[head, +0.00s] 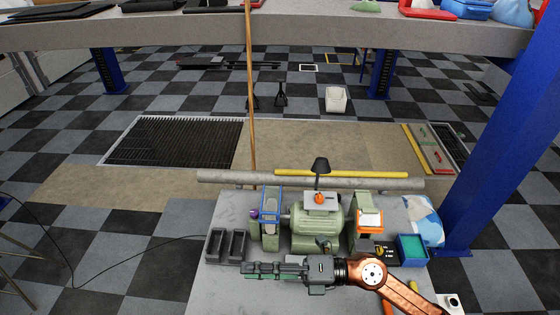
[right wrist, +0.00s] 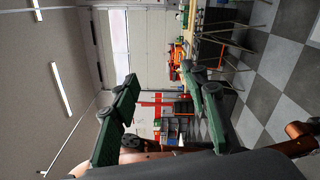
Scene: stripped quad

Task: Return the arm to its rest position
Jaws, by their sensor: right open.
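My right arm (head: 395,288) is copper and reaches in from the lower right of the head view. Its gripper (head: 246,269) points left across the front of the grey bench (head: 225,292), in front of the green bench grinder (head: 318,225). In the right wrist view the two green fingers of the right gripper (right wrist: 160,80) stand apart with nothing between them. The head view does not show clearly how high the gripper is above the bench. My left arm and gripper are not in view.
A dark two-part tray (head: 226,246) lies beside the fingertips. A teal bin (head: 411,249), a blue-and-white cloth (head: 424,215) and a black lamp (head: 320,166) are near the grinder. A blue post (head: 503,135) rises at right. Checkered floor is open at left.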

